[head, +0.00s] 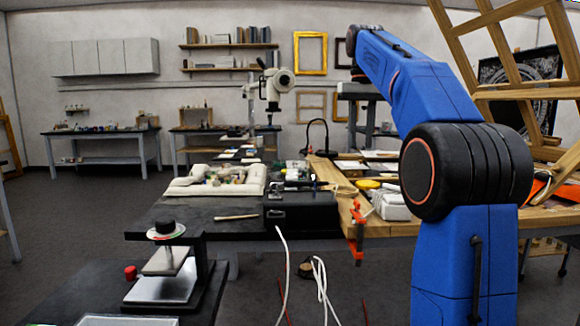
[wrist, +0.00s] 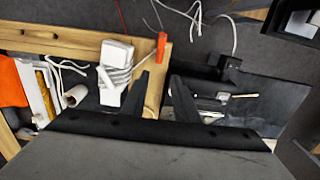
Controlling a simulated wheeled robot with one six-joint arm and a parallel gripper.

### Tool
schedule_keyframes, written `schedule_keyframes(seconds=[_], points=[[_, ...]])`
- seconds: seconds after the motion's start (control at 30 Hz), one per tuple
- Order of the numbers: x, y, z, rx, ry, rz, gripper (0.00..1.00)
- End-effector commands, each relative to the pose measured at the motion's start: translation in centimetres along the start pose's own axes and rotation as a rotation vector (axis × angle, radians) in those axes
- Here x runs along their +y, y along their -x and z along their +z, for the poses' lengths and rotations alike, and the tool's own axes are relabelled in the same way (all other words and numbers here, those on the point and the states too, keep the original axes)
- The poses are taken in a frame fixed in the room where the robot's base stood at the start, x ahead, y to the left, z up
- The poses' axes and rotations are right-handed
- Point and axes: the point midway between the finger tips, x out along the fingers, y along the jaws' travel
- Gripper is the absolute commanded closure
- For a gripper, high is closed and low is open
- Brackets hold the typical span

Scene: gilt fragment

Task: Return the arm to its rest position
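My blue arm (head: 420,90) rises at the right of the head view and bends up and to the left. Its far end and my gripper are not seen clearly there. In the wrist view, the two dark fingers of my gripper (wrist: 158,78) stand apart with a gap between them. Nothing is held between them. The gripper is above the workbench edge, with a white corded block (wrist: 115,68) and an orange clamp (wrist: 161,48) beyond the fingertips.
A wooden-topped bench (head: 385,229) and a dark table (head: 190,217) hold a black case (head: 300,210) and a cream cushion (head: 190,185). A wooden easel (head: 495,45) stands close right of my arm. White cables (head: 320,280) hang in front. Open floor (head: 60,225) lies left.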

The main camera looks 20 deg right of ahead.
Motion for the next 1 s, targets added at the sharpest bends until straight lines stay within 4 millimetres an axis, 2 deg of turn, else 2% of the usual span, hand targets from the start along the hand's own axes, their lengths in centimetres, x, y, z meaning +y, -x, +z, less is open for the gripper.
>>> schedule_keyframes(seconds=[0.23,0.47,0.77,1.0], points=[[-0.7,-0.6,1.2,0.016,0.012,0.0,0.73],[-3.0,-3.6,5.7,0.075,0.052,0.0,0.73],[-5.4,-9.8,12.5,0.162,0.107,-0.005,0.73],[-6.7,-16.3,18.4,0.231,0.151,-0.014,0.73]])
